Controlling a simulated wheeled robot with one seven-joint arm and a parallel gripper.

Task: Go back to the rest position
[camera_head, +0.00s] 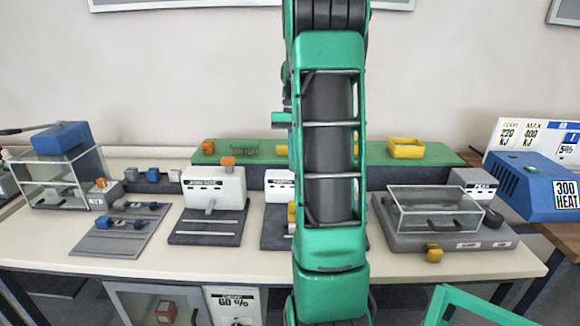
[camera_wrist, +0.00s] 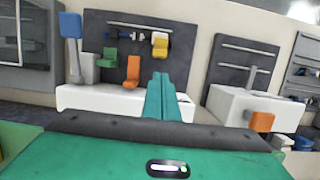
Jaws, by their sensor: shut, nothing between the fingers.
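My gripper (camera_wrist: 165,97) shows in the wrist view as two teal fingers pressed together, with nothing between them. They stand out over a white machine housing (camera_wrist: 108,99) near an orange lever (camera_wrist: 132,72). In the head view my green and black arm rises through the middle of the picture and covers part of the bench. The gripper itself cannot be made out there.
A long white bench (camera_head: 180,262) carries a clear box with a blue block (camera_head: 60,138), a white press (camera_head: 215,188) and a clear-lidded tray (camera_head: 435,210). A blue heater (camera_head: 530,187) stands at the right. A green strip (camera_head: 235,150) runs along the back.

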